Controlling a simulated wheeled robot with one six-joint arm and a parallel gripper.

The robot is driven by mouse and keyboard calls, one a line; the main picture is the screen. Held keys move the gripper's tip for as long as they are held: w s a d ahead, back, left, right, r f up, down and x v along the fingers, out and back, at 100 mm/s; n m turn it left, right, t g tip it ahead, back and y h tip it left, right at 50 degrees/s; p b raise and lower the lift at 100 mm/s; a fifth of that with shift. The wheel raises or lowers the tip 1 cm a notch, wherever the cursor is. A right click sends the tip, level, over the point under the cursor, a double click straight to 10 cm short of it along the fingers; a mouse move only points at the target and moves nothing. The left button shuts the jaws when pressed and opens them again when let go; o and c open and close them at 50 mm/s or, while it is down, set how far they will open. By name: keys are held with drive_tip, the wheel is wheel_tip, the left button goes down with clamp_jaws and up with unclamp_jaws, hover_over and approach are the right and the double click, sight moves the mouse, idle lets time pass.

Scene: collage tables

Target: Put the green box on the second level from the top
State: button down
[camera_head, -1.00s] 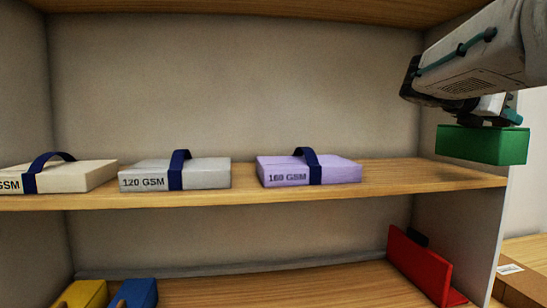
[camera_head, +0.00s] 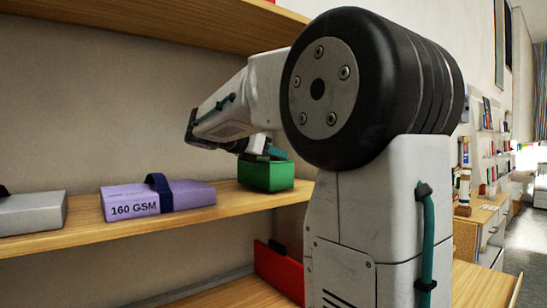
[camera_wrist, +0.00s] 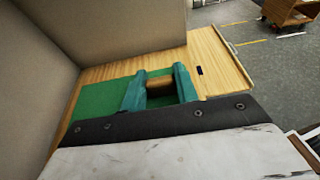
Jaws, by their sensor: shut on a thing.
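The green box (camera_head: 266,176) is at the right part of the middle shelf board (camera_head: 130,231), on it or just above it; I cannot tell which. My gripper (camera_head: 266,155) is shut on the top of the green box from above. In the wrist view the teal fingers of my gripper (camera_wrist: 160,88) stand against the green box (camera_wrist: 94,103), which is partly hidden by them. The box looks level. My own arm hides the right end of the board in the head view.
A purple 160 GSM pack (camera_head: 188,197) lies left of the green box on the same board, with a gap between. A grey pack (camera_head: 30,212) lies farther left. A red box (camera_head: 280,271) stands on the level below. The top board (camera_head: 185,22) is overhead.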

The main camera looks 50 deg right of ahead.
drive_tip(key=shift+f, duration=0.45)
drive_tip(key=c, duration=1.1)
unclamp_jaws()
drive_tip(key=shift+f, duration=0.1)
drive_tip(key=shift+o, duration=0.2)
drive_tip(key=v, duration=1.2)
drive_tip(key=shift+s, duration=0.1)
